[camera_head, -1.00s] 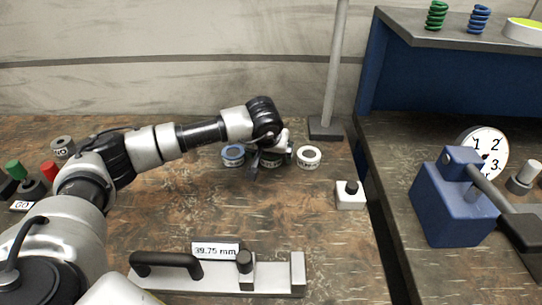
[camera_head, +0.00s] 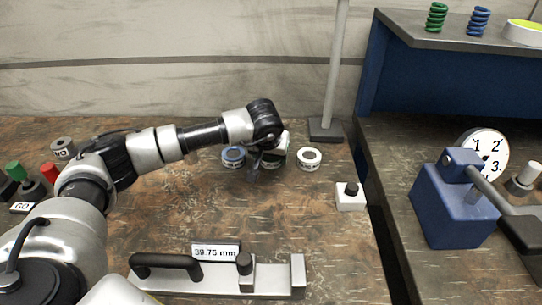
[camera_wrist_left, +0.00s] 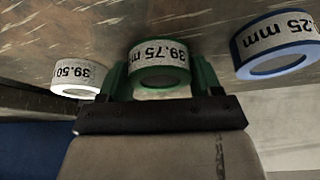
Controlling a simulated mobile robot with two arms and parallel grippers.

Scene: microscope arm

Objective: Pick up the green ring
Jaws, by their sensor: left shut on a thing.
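The green ring (camera_wrist_left: 160,68), labelled 39.75 mm, sits between the two fingers of my left gripper (camera_wrist_left: 160,80), which is shut on it. In the head view my left gripper (camera_head: 266,157) is low over the back of the wooden table and largely hides the ring. A blue ring (camera_head: 233,154) is to its left and a white ring (camera_head: 308,157) to its right. In the left wrist view the blue ring (camera_wrist_left: 275,52) is at the right and the white ring (camera_wrist_left: 75,76), labelled 39.50, at the left. My right gripper is out of view.
A grey post on a dark base (camera_head: 326,130) stands behind the white ring. A white block with a black knob (camera_head: 350,195) is to the right. A metal gauge (camera_head: 222,278) with a 39.75 mm display lies in front. The table's middle is clear.

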